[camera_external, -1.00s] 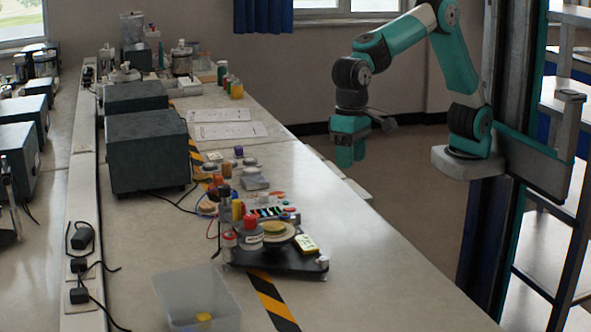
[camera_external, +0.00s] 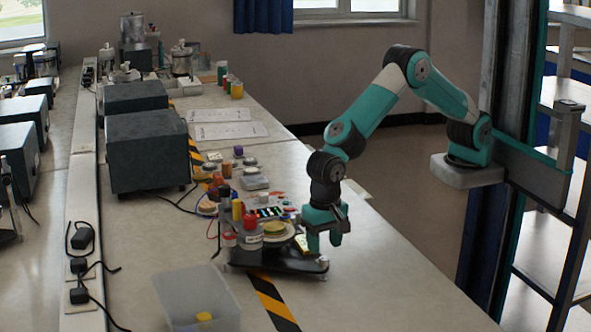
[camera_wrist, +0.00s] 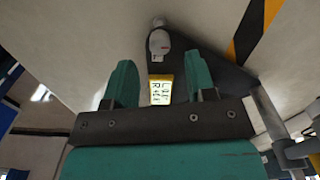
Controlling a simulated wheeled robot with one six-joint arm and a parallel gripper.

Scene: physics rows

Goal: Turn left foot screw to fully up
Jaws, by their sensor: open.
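A dark three-cornered base (camera_external: 275,258) lies on the bench, with a pale round foot-screw knob (camera_external: 323,262) at its near right corner. In the wrist view a pale knob (camera_wrist: 159,42) sits at the tip of the dark base (camera_wrist: 205,62), ahead of the fingers. I cannot tell for certain whether it is the left foot screw. A yellow label (camera_wrist: 161,90) with dark writing lies on the base, seen between the fingers. My gripper (camera_external: 325,238) points down over the right part of the base.
A red-capped jar (camera_external: 249,222), a round yellow-topped disc (camera_external: 274,228) and several bottles crowd the base's left and far sides. A clear bin (camera_external: 197,300) stands at near left. Striped tape (camera_external: 272,300) runs along the bench. The bench is clear at near right.

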